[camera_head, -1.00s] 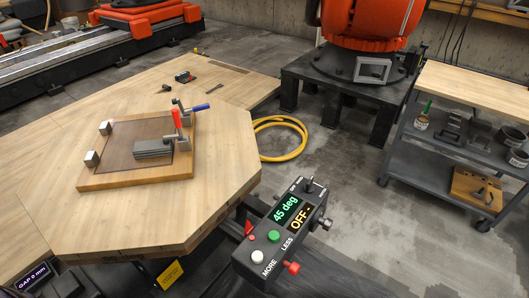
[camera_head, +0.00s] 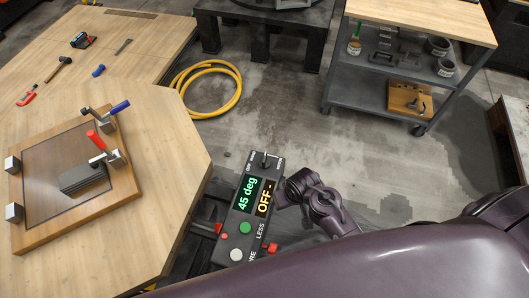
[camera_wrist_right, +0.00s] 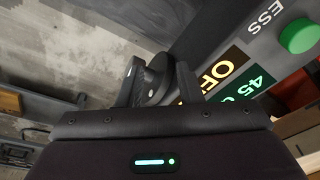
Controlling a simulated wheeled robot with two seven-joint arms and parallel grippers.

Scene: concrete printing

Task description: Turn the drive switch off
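A dark control box (camera_head: 231,218) stands beside the table's right edge. Its displays read "45 deg" in green and "OFF -" in yellow, also partly visible in the right wrist view (camera_wrist_right: 240,75). A small toggle switch (camera_head: 265,161) sits at its far end, upright and untouched. My right gripper (camera_head: 284,194) is at the box's right side, by the yellow display, where a dark side knob was visible earlier. In the right wrist view a round dark knob (camera_wrist_right: 157,77) sits between the spread fingers; whether they press on it cannot be told. My left gripper is out of view.
A wooden board (camera_head: 33,236) with clamps lies on the table. A yellow hose (camera_head: 232,100) lies on the floor. A cart (camera_head: 345,96) stands at the back right.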

